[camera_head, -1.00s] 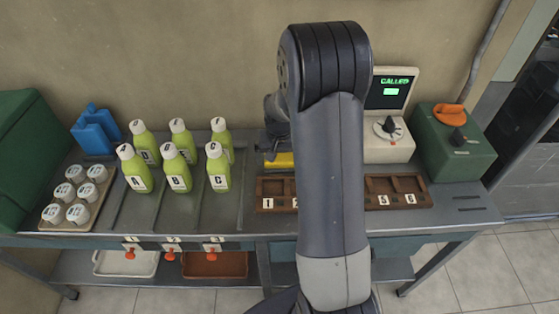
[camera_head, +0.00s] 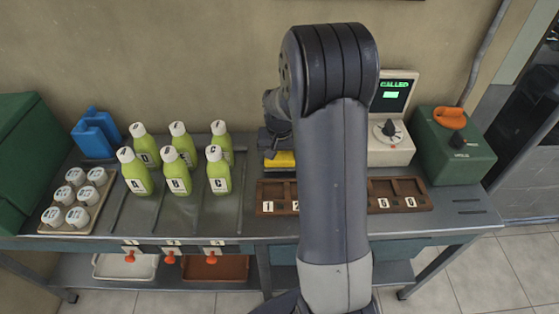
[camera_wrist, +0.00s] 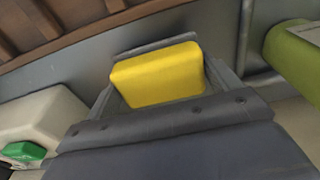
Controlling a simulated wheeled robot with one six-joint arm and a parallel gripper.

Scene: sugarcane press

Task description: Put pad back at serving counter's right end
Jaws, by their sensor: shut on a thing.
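The pad (camera_head: 281,160) is a yellow block, partly hidden behind my arm in the head view. It shows clearly in the wrist view (camera_wrist: 158,75) between the two grey fingers. My gripper (camera_head: 270,153) is shut on the pad, over the back middle of the grey serving counter (camera_head: 465,208). I cannot tell whether the pad touches the counter top. The counter's right end has a bare strip at the front with dark slots, in front of a green box (camera_head: 455,150).
Green bottles (camera_head: 178,177) stand left of my gripper. A white machine with a dial (camera_head: 390,143) stands to its right. A brown numbered tray (camera_head: 400,190) lies along the front, partly hidden by my arm. White-lidded cups (camera_head: 76,217) and a blue object (camera_head: 95,132) are at left.

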